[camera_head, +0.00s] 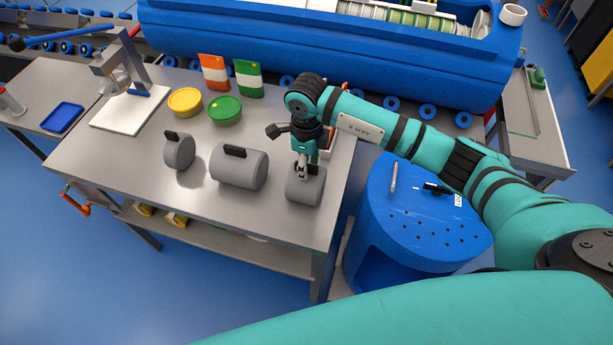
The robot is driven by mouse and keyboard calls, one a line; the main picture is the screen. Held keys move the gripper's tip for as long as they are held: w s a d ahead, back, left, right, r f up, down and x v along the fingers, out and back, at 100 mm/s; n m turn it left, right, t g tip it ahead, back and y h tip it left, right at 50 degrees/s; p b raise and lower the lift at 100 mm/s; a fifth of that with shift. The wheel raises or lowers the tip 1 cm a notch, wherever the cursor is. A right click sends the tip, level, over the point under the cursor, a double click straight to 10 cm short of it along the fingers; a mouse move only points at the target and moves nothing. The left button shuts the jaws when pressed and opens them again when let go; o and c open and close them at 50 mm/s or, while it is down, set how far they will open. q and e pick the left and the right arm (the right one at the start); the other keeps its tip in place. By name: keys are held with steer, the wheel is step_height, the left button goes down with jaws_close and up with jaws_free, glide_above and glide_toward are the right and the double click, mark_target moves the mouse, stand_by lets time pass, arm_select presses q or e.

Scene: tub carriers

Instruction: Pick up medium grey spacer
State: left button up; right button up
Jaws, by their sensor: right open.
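Three grey cylindrical spacers lie on the steel workbench. The medium grey spacer (306,191) is the rightmost, near the bench's right edge. The longest spacer (238,171) lies left of it, and the thinnest spacer (179,153) is further left; both show a black handle on top. My right gripper (301,172) points down at the top of the medium spacer and is open. It hides that spacer's top and handle, so I cannot tell whether the fingers touch it. My left gripper is not in view.
The workbench (120,175) also carries a yellow tub (185,101), a green tub (225,109), two striped cards and a lever press on a white plate (128,108). A blue perforated stand (425,215) is right of the bench. The bench front is clear.

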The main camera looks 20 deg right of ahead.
steer(key=shift+f, duration=0.35)
jaws_close()
